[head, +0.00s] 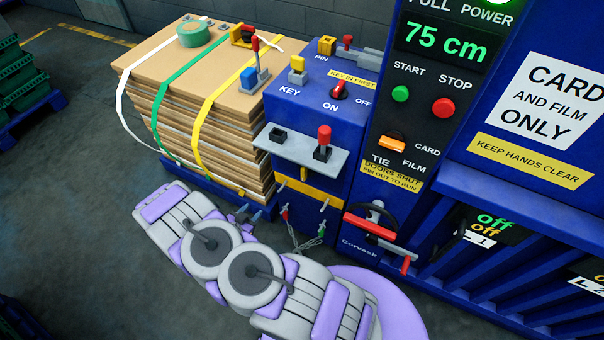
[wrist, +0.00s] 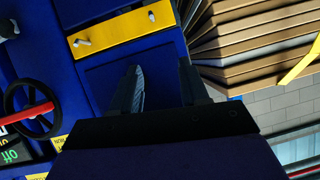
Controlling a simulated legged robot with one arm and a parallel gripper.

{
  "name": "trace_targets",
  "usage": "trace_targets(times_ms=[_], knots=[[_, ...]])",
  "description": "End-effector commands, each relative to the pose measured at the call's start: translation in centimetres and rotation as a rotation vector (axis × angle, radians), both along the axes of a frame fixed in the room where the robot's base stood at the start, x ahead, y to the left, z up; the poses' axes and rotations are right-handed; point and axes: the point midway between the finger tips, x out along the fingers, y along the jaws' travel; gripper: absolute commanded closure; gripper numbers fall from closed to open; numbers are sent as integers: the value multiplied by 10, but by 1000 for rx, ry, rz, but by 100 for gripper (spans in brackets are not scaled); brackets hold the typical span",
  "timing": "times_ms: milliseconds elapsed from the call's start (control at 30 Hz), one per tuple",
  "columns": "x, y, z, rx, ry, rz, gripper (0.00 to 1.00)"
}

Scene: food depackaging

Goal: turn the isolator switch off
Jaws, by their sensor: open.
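The isolator switch (head: 339,89) is a small red rotary knob on the sloping top of the blue cabinet (head: 305,108), between the printed words ON and OFF. Its handle stands tilted, and I cannot tell surely which word it points to. The wrist view does not show the switch. In the wrist view my gripper (wrist: 160,85) is open and empty, its two dark fingers apart before a plain blue panel below a yellow strip (wrist: 124,34).
Near the switch are a yellow key block (head: 298,70), a yellow pin block (head: 327,46) and a red-topped lever (head: 324,140) on a grey shelf (head: 300,152). Strapped cardboard (head: 195,100) stands left. A handwheel with a red bar (head: 370,221) is right.

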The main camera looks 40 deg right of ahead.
Motion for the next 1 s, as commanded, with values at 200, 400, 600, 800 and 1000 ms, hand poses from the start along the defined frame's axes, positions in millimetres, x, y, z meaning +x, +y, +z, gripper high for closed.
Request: trace_targets(times_ms=[200,400,600,800,1000], knots=[[-46,-51,10,-311,-42,-50,55],[-67,-71,23,-458,-65,-64,55],[-68,-84,26,-483,-69,-69,55],[-59,-107,26,-484,-69,-70,55],[-47,-134,26,-483,-68,-70,55]])
